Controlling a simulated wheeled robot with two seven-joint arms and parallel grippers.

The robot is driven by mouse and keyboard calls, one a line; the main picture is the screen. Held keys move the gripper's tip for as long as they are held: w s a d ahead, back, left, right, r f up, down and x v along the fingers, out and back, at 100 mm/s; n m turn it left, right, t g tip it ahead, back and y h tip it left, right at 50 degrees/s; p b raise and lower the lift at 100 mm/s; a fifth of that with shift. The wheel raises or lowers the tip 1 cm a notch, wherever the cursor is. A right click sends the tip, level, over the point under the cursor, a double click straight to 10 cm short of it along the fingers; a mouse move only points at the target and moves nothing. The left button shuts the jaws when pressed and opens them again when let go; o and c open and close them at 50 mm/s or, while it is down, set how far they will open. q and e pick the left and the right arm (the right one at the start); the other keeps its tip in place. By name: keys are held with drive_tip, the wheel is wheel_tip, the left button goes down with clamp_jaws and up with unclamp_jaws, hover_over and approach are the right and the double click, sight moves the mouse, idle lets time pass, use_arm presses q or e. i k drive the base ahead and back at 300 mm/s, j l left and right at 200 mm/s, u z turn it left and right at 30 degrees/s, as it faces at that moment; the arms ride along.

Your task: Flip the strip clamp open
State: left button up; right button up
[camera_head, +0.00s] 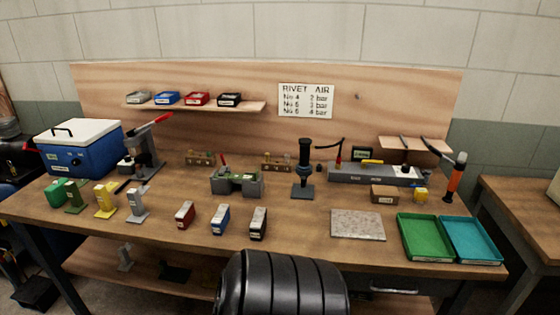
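A grey hand press (143,155) with a longer red handle stands further left. Neither of my grippers is in view.
A black upright tool (304,172) stands right of the fixture. A grey plate (357,225), a green tray (424,238) and a teal tray (470,240) lie at right. The bench (300,238) has bare wood along its front.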

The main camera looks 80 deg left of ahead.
sight(222, 172)
drive_tip(key=i+u, duration=0.15)
drive_tip(key=u, duration=2.9)
